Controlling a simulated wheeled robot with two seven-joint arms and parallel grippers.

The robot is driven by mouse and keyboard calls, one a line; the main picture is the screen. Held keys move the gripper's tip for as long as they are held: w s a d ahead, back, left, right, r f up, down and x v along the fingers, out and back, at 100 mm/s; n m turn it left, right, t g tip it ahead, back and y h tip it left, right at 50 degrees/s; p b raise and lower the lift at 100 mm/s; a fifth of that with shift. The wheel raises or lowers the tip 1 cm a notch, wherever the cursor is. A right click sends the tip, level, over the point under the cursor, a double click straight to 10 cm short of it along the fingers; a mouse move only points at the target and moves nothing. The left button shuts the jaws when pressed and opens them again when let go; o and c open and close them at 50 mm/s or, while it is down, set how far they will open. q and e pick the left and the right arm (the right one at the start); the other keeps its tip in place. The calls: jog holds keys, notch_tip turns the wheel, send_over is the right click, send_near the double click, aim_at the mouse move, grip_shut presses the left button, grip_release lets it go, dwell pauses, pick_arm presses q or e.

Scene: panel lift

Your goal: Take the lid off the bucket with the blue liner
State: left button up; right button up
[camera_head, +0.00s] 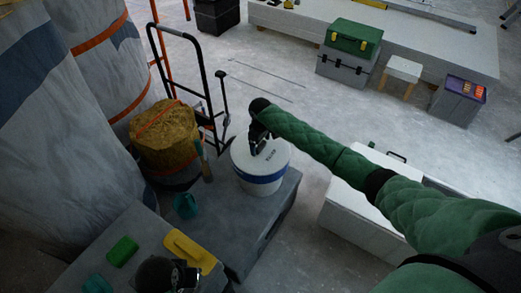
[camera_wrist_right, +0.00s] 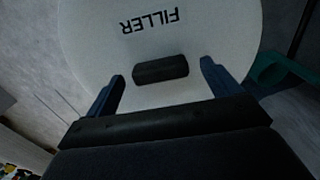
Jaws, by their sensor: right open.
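A white bucket (camera_head: 260,186) with a blue band around its side stands on a grey platform. Its white lid (camera_head: 277,158), marked FILLER, is on top; the lid fills much of the right wrist view (camera_wrist_right: 160,45). A short dark handle (camera_wrist_right: 160,70) is on the lid. My right gripper (camera_head: 260,145) is over the lid, open, with its two blue fingers on either side of the handle and a gap at each side. Whether the fingertips touch the lid is unclear. My left gripper (camera_head: 188,275) is low at the bottom edge, partly hidden; its jaws are unclear.
The grey platform (camera_head: 235,235) bears a teal cup (camera_head: 186,205), a yellow float (camera_head: 190,251) and a green sponge (camera_head: 122,250). A sack of yellow material (camera_head: 165,130) and a black hand truck (camera_head: 182,60) stand behind left. A white box (camera_head: 355,225) is to the right.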

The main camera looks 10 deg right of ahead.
jog(key=shift+f, duration=0.55)
jog(key=shift+c, duration=0.4)
jog(key=c, duration=1)
jog(key=shift+c, duration=0.2)
